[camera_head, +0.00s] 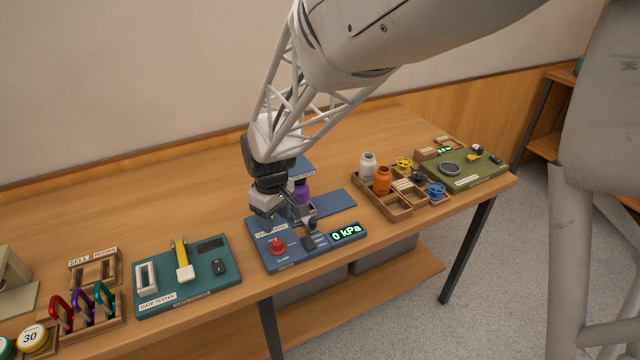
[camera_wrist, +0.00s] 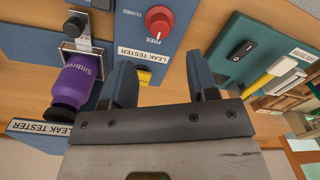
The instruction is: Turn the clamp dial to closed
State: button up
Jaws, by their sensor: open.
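The clamp dial is a red knob (camera_head: 278,246) on the front left of the blue leak tester (camera_head: 290,263).
The tester's display (camera_head: 347,233) reads 0 kPa. A teal gate tester (camera_head: 190,290) lies to the left. A wooden tray (camera_head: 384,203) with bottles and spools, and a green board (camera_head: 462,172), lie to the right. Wood is bare behind the tester.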

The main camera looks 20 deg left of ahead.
aim_at(277, 241)
jog(key=shift+f, duration=0.1)
jog(key=shift+s+f, duration=0.1)
jog(key=shift+f, duration=3.7)
jog(key=c, duration=0.9)
